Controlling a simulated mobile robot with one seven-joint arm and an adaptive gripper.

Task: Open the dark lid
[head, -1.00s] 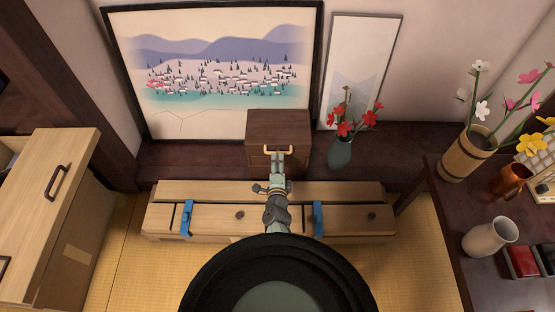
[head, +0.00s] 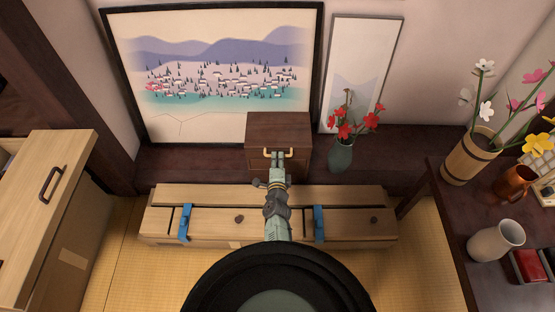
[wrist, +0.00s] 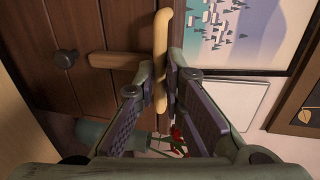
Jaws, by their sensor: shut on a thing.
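A dark brown wooden box (head: 278,128) stands on the dark ledge, below the landscape picture. Its dark front (wrist: 85,25) fills the upper left of the wrist view, and I see no clear gap at the lid. A light wooden bar handle (head: 290,153) sits on the front; it also shows in the wrist view (wrist: 162,40). My gripper (head: 272,160) is shut on the handle, with a finger on each side of the bar in the wrist view (wrist: 164,88). Part of the handle and of the box's lower front is hidden behind my gripper.
A green vase (head: 341,155) with red flowers stands close to the right of the box. A long pale wooden chest (head: 340,222) with blue straps lies below my arm. A dark table (head: 448,220) is at right, a pale cabinet (head: 75,185) at left.

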